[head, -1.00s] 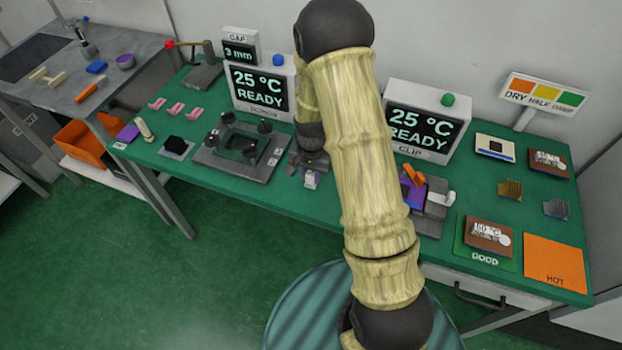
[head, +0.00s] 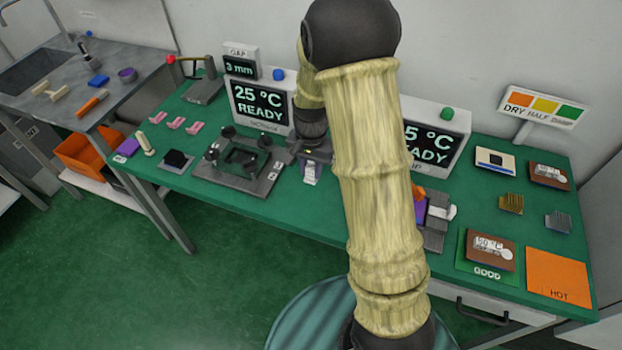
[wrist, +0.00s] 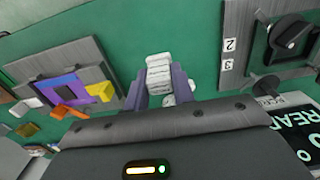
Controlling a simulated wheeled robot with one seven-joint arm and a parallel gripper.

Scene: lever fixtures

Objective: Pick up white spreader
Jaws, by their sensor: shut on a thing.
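The white spreader (wrist: 159,72) is a small ribbed white block between the two purple-grey fingers of my gripper (wrist: 160,90) in the wrist view. My gripper is shut on it. In the head view the spreader (head: 311,174) shows just below my gripper (head: 312,163), between the two dark fixtures. Its lower end looks clear of the green table, but the exact height is hard to judge. Another pale piece (wrist: 181,92) shows partly behind the right finger in the wrist view; what it is I cannot tell.
A dark clamp fixture (head: 233,182) with black knobs stands left of my gripper. A grey fixture (head: 434,236) with purple and orange parts stands to the right, partly hidden by my arm. Display boxes (head: 262,104) stand behind. Green table (head: 290,215) is bare in front.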

